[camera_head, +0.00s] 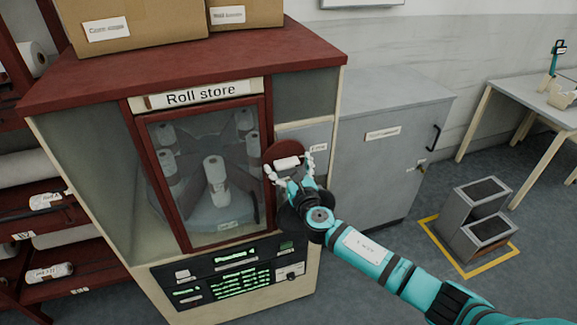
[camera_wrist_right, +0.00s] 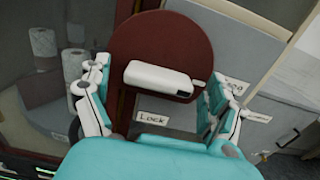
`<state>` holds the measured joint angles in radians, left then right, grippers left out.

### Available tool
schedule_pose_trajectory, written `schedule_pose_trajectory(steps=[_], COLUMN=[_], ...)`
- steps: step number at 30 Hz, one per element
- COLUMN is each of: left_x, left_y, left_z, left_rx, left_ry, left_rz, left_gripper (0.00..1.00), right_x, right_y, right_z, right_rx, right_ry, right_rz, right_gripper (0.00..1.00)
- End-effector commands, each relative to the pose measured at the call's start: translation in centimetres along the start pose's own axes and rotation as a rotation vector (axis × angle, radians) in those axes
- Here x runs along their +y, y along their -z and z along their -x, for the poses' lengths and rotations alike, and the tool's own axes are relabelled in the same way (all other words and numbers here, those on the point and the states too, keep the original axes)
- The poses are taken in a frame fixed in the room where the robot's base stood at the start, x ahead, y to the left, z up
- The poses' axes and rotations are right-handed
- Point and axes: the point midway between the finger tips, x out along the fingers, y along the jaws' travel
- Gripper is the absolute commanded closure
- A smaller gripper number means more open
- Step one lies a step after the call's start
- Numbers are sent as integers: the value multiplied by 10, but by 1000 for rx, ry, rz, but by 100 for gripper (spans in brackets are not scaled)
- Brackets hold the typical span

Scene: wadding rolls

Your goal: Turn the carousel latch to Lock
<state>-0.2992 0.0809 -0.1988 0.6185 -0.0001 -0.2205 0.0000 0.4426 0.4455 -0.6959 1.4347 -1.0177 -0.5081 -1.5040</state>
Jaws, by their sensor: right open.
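The carousel latch is a dark red disc (camera_head: 270,152) with a white bar handle (camera_head: 287,162), on the grey panel right of the Roll store door. In the right wrist view the handle (camera_wrist_right: 158,78) lies nearly level across the disc (camera_wrist_right: 165,45), its narrow tip pointing right. A "Lock" label (camera_wrist_right: 152,119) is below the disc. Another label (camera_wrist_right: 234,86) at the right is partly hidden by a finger. My right gripper (camera_head: 288,164) is open, with its fingers on either side of the handle; I cannot tell whether they touch it. My left gripper is not in view.
White rolls (camera_head: 215,180) stand on the carousel behind the cabinet's glass door. A control panel with green text (camera_head: 240,283) is below. A grey cabinet (camera_head: 385,150) stands close to the right of my gripper. Boxes (camera_head: 130,25) sit on top.

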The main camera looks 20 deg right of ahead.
Motion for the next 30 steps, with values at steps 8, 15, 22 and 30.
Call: schedule_pose_trajectory(steps=[8,15,22,30], left_x=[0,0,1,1], left_y=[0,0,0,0], left_z=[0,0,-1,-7], left_rx=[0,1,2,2], left_ry=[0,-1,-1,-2], left_rz=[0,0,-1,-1], left_gripper=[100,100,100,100], right_x=[0,0,0,0], right_y=[0,0,1,3], right_z=[0,0,1,1], right_rx=[0,0,1,2], right_ry=[0,0,0,-1], right_rz=[0,1,-11,-121], right_gripper=[27,59,64,64])
